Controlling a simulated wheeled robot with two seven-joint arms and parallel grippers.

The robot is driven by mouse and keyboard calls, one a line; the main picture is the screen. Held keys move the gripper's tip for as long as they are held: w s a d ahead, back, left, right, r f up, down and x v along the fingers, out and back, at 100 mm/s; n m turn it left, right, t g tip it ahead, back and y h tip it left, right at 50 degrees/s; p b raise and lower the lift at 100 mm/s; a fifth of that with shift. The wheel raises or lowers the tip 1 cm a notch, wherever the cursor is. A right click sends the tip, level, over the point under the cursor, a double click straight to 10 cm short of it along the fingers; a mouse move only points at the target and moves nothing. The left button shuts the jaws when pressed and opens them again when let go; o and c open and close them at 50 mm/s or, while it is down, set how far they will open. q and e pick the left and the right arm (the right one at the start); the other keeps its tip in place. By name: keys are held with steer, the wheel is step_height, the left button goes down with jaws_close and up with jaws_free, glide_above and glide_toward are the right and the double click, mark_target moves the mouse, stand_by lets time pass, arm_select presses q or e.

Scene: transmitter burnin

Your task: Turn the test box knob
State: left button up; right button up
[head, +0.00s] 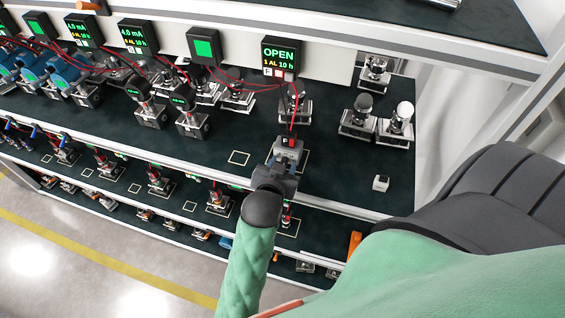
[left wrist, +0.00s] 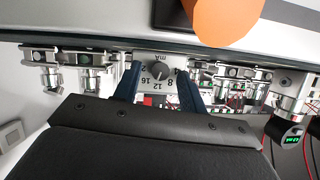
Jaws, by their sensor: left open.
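The test box (head: 289,146) is a small grey box standing on the dark shelf, below the screen that reads OPEN. In the left wrist view, its round grey knob (left wrist: 159,70) faces me, with a dial of numbers and "mA" around it. My left gripper (head: 282,167) is right in front of the box. In the left wrist view, its two dark blue fingers (left wrist: 158,84) are open, one on each side of the knob. I cannot tell if they touch it. In the head view, my gripper hides the knob. My right gripper is not in view.
The OPEN screen (head: 281,56) hangs at the back, with red wires running down. Transmitters (head: 359,118) stand right of the box. A small white block (head: 381,183) lies near the shelf edge. A lower shelf holds more devices. An orange round thing (left wrist: 222,14) shows in the wrist view.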

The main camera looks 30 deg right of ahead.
arm_select(q)
jaws_close()
stand_by(0.3)
steer(key=shift+n, duration=0.3)
steer(key=shift+w+a+n+g+h, duration=0.1)
steer(key=shift+n+g+h, duration=0.2)
steer(key=shift+n, duration=0.1)
steer(key=shift+w+a+f+n+g+h, duration=0.1)
steer(key=shift+n+g+h, duration=0.3)
steer(key=shift+n, duration=0.4)
steer(key=shift+w+a+n+g+h, duration=0.1)
steer(key=shift+n+g+h, duration=0.3)
steer(key=shift+n, duration=0.4)
